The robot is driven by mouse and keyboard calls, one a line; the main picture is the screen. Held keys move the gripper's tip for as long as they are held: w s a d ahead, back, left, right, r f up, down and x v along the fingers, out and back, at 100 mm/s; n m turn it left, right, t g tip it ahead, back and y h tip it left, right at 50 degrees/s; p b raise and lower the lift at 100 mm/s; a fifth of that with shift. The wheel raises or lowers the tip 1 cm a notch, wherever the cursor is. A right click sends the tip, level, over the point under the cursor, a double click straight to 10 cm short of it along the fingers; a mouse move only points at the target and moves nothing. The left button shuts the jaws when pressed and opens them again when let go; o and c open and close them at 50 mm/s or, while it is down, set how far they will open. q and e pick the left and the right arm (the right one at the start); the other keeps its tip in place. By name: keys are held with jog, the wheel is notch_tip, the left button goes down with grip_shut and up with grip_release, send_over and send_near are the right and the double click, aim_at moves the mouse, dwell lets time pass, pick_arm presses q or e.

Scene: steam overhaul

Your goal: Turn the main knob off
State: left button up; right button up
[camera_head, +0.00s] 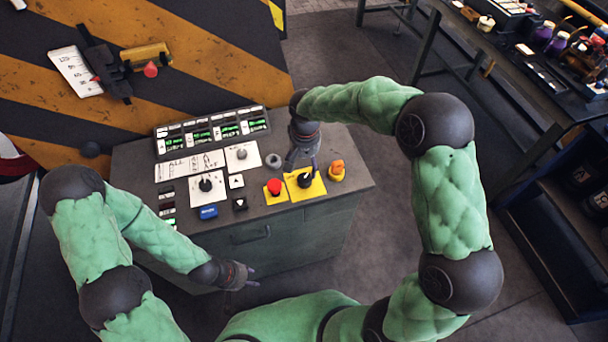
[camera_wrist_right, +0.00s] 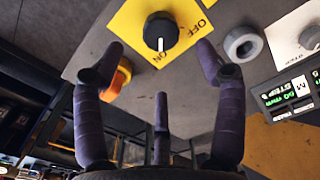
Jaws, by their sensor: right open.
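The main knob (camera_head: 305,181) is a black dial on a yellow plate (camera_head: 315,189) on the console top. In the right wrist view the knob (camera_wrist_right: 160,30) has a white mark pointing at ON, with OFF printed on another side of the plate. My right gripper (camera_head: 304,164) is at the knob's far side in the head view. In the wrist view its purple fingers (camera_wrist_right: 158,62) are spread open around the view of the knob, apparently not gripping it. My left gripper (camera_head: 252,277) hangs in front of the console, away from the controls; its finger opening is too small to judge.
Beside the knob are a red button (camera_head: 274,186), an orange knob (camera_head: 336,170) and a grey ring (camera_head: 273,160). A display panel (camera_head: 212,131) lines the console's back. A black-and-yellow striped wall (camera_head: 190,50) stands behind. A cluttered workbench (camera_head: 550,75) is at right.

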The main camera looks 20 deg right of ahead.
aim_at(304, 178)
notch_tip(304, 178, down, 8)
jog(key=shift+w+f+b, duration=0.15)
jog(key=shift+f+b, duration=0.05)
jog(key=shift+b, duration=0.25)
jog(key=c, duration=1.2)
